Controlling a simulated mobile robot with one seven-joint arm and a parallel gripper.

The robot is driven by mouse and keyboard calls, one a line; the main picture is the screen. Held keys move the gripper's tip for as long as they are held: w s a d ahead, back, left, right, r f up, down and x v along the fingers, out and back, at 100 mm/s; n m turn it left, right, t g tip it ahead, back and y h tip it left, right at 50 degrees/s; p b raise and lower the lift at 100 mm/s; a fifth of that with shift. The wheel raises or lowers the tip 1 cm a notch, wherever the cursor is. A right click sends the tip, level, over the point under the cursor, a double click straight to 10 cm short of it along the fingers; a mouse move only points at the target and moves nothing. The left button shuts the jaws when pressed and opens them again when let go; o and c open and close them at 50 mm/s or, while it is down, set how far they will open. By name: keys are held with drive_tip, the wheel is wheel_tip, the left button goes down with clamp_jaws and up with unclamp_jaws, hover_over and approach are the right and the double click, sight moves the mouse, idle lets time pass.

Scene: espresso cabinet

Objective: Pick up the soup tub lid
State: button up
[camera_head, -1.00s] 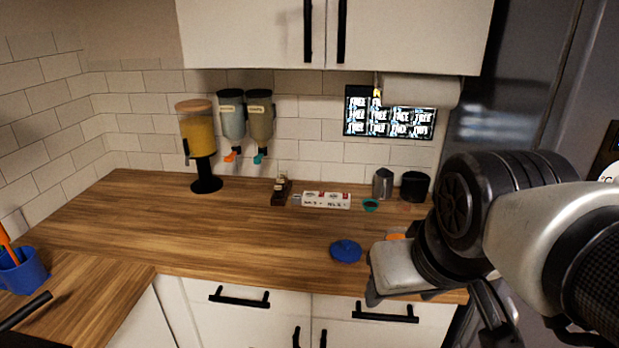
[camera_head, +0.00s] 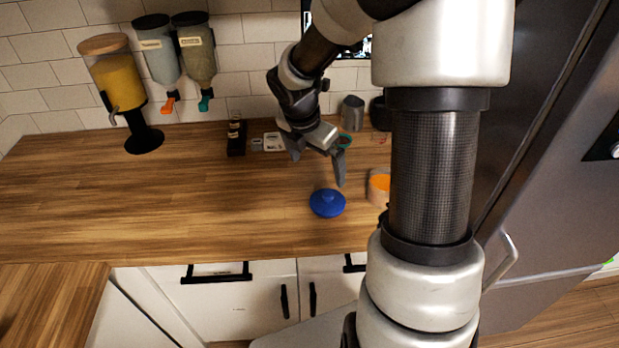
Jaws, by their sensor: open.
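A round blue lid (camera_head: 327,204) with a small raised knob lies flat on the wooden counter. I take it to be the soup tub lid. My gripper (camera_head: 317,169) is open and empty. It hangs above the counter, higher in the picture than the lid, with its fingers pointing down. It is apart from the lid. A tub with orange contents (camera_head: 379,187) stands right of the lid, partly hidden by my arm.
A juice dispenser (camera_head: 112,82) and two wall dispensers (camera_head: 196,58) are at the back left. A dark small holder (camera_head: 236,137), a white box (camera_head: 272,142) and a metal pitcher (camera_head: 352,113) stand along the back. The counter (camera_head: 180,200) left of the lid is clear.

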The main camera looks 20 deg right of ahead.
drive_tip(key=b, duration=0.1)
approach(326, 196)
drive_tip(key=x, duration=0.5)
drive_tip(key=shift+a, duration=0.15)
drive_tip(key=shift+x, duration=3.2)
drive_tip(key=c, duration=1.1)
drive_tip(key=shift+r, duration=0.1)
